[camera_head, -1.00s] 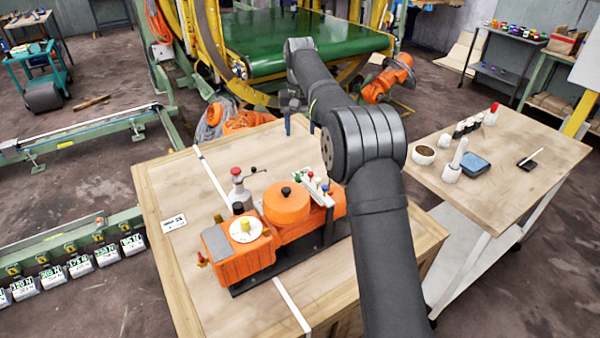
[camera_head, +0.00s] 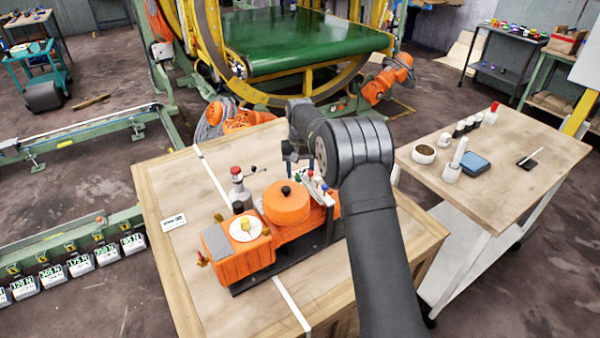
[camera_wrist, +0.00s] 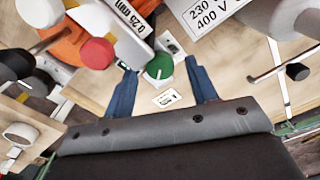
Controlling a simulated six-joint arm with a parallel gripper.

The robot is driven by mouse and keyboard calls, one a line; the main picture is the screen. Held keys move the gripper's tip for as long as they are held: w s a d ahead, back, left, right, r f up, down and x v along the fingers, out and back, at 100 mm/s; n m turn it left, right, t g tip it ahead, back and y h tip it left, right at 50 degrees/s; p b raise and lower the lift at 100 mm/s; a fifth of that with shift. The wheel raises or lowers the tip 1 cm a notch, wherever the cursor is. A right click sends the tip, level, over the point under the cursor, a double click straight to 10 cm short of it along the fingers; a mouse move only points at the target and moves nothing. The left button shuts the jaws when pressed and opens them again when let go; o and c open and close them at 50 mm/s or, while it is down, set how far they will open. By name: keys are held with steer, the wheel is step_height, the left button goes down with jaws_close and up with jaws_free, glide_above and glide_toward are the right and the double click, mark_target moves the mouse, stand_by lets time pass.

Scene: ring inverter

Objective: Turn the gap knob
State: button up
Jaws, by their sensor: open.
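An orange machine (camera_head: 238,262) stands on a wooden table. It has a white dial with a yellow knob (camera_head: 244,226), a round orange cover with a black knob, and a pale panel (camera_head: 318,197) with small coloured knobs. In the wrist view, a green knob (camera_wrist: 159,67) shows between my fingertips, a red knob (camera_wrist: 97,53) is to the left, and a "0.25 mm" label (camera_wrist: 128,14) is above. I cannot tell which knob is the gap knob. My gripper (camera_wrist: 160,72) is open and empty; it shows beside the panel in the head view (camera_head: 293,158). Contact with the green knob is unclear.
A grey pump-like part with a red top (camera_head: 236,172) stands behind the machine. A "230 400 V" sign (camera_wrist: 212,12) and a metal bar handle (camera_wrist: 285,68) are near in the wrist view. A side table (camera_head: 500,150) holds small items.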

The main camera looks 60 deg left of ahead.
steer(key=shift+f, duration=0.6)
steer(key=c, duration=1)
steer(key=shift+n, duration=0.3)
steer(key=n, duration=0.4)
steer(key=shift+n, duration=2.2)
